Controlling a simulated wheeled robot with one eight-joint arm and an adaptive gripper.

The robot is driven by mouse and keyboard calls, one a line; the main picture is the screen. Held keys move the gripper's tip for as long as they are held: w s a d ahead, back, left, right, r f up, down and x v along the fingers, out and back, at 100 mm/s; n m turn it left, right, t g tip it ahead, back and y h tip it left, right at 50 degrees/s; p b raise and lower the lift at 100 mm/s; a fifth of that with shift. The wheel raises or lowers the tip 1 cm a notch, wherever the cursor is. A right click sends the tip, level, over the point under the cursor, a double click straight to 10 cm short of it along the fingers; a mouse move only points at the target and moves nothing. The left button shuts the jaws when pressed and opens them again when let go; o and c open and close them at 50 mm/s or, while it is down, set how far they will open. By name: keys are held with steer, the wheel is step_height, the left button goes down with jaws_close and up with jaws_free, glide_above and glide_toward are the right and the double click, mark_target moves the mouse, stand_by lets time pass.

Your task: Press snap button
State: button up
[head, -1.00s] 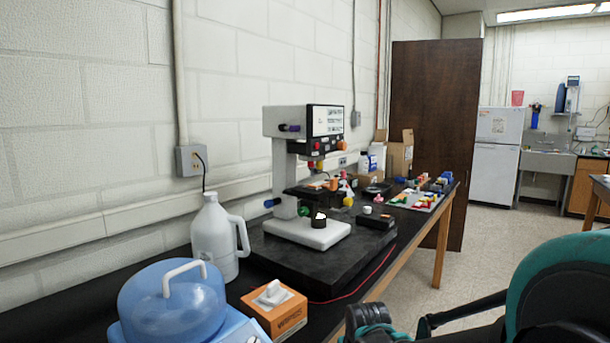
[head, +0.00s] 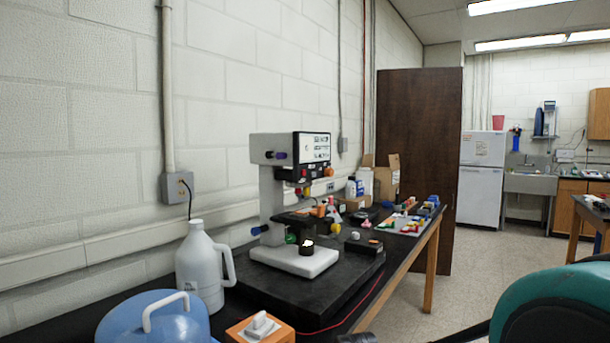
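A grey and white microscope-like device (head: 268,190) stands on a black slab on the bench along the wall. Its upper head carries a white front panel (head: 315,147) with dark markings. Below that is a row of small buttons (head: 304,173), one red, and an orange knob (head: 329,171) at the right end. The lettering is too small to read, so I cannot tell which button is the snap button. My teal and black arm link fills the lower right corner.
A white jug (head: 203,270), a blue domed container (head: 155,320) and an orange tissue box (head: 262,328) stand on the bench in front of the device. The black slab (head: 330,290) has bare room at its front. The floor (head: 470,280) right of the bench is open.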

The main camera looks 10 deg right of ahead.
jaws_close()
stand_by(1.3)
